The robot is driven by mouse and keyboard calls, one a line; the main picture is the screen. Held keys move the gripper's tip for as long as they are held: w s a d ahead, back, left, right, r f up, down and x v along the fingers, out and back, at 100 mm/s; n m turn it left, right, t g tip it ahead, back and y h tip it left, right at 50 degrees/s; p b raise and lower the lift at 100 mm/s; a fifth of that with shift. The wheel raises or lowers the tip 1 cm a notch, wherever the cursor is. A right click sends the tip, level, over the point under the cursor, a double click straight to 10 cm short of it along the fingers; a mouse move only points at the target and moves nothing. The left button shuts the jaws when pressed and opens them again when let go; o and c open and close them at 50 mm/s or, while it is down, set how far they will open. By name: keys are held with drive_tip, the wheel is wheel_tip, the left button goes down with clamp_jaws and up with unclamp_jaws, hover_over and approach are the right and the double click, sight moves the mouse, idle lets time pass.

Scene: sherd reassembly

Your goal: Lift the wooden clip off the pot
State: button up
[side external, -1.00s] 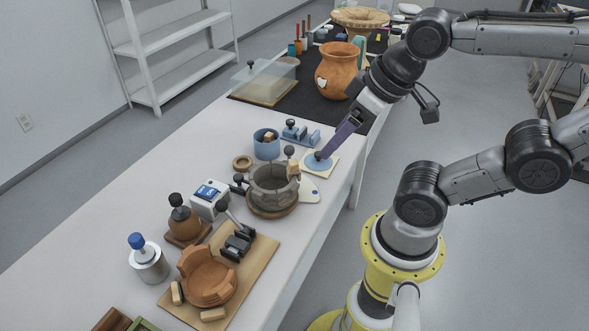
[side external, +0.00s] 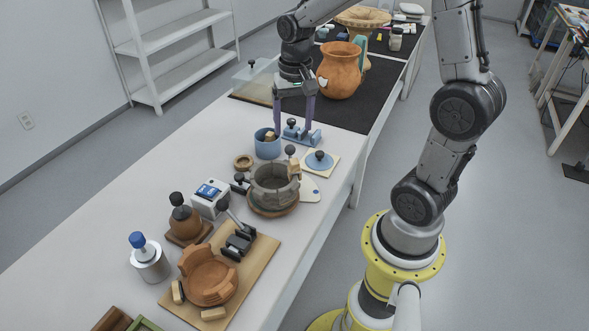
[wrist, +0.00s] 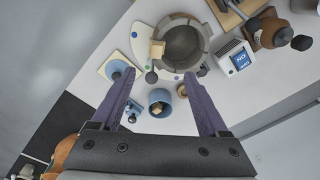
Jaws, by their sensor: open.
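The pot (side external: 268,190) is a grey-brown ring of sherds on a round brown base, near the middle of the bench. The wooden clip (side external: 294,168) is a small pale block on the pot's rim. In the wrist view, the clip (wrist: 157,48) sits on the rim of the pot (wrist: 185,44), ahead of my fingertips. My gripper (side external: 293,130) points down, with its purple fingers apart and empty, over the area behind the pot. In the wrist view, the fingers of my gripper (wrist: 159,75) are spread wide, with nothing between their tips.
A blue cup (side external: 267,149) holding a pale block stands behind the pot. A blue fixture with a dark knob (side external: 301,133) lies beneath my fingers. A black-knobbed clamp (side external: 239,184) adjoins the pot's left side.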

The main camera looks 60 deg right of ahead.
sight(294, 161)
drive_tip(key=f, duration=0.6)
drive_tip(key=d+f, duration=0.1)
drive_tip(key=f, duration=0.2)
drive_tip(key=shift+s+f, duration=0.3)
drive_tip(key=shift+f, duration=0.05)
drive_tip(key=shift+w+a+f, duration=0.1)
drive_tip(key=shift+w+f, duration=0.1)
drive_tip(key=shift+f, duration=1.2)
drive_tip(key=shift+w+a+f, duration=0.1)
drive_tip(key=shift+w+f, duration=0.05)
drive_tip(key=shift+f, duration=1.2)
drive_tip(key=c, duration=0.9)
